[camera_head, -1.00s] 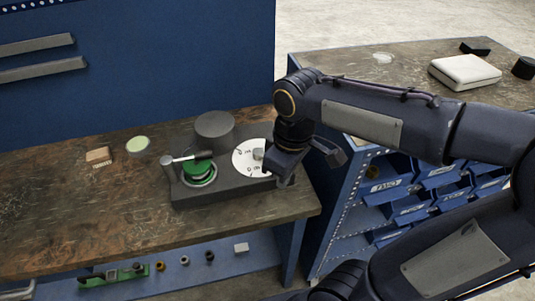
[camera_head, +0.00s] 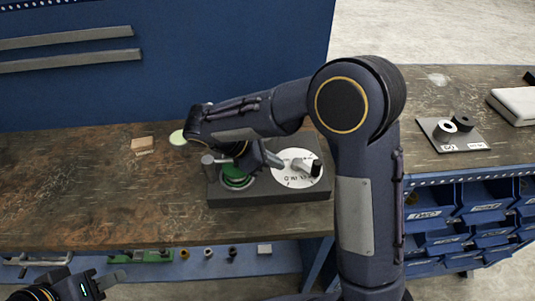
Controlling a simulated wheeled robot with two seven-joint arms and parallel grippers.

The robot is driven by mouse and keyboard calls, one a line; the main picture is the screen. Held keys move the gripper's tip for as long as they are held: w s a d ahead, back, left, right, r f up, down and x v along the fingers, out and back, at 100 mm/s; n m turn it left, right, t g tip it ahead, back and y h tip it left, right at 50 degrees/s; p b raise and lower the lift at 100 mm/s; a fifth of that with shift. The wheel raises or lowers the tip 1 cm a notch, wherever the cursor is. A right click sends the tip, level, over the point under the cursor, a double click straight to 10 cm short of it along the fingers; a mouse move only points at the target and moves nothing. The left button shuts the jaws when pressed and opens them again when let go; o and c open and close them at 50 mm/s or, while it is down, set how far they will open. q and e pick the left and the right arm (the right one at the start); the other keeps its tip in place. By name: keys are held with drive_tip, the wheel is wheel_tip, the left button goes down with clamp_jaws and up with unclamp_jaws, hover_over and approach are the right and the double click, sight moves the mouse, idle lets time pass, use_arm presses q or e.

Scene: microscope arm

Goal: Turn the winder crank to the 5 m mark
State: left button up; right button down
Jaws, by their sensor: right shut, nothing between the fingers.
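The winder is a dark grey block (camera_head: 272,192) on the wooden bench, with a green spool (camera_head: 236,178) at its left and a white marked dial (camera_head: 291,180) at its right. The grey crank handle (camera_head: 208,161) shows at the left of the spool; most of the crank is hidden behind my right wrist. My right gripper (camera_head: 266,159) is shut and empty, low over the block between spool and dial. Whether it touches the crank cannot be told. My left gripper (camera_head: 112,281) is at the bottom left, in front of the bench, with its jaws only partly in view.
A small tan block (camera_head: 142,143) and a pale green disc (camera_head: 178,138) lie on the bench behind. At right, a second bench holds a grey plate (camera_head: 462,146) with rolls and a white case (camera_head: 515,104). Blue bins (camera_head: 455,211) sit below. The bench's left side is clear.

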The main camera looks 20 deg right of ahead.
sight(311, 170)
drive_tip(key=x, duration=0.4)
drive_tip(key=shift+s+d+f+p, duration=0.1)
drive_tip(key=shift+d+p, duration=0.2)
drive_tip(key=shift+d, duration=0.8)
drive_tip(key=shift+s+d+f+p, duration=0.1)
drive_tip(key=shift+d+p, duration=0.2)
drive_tip(key=shift+d, duration=0.8)
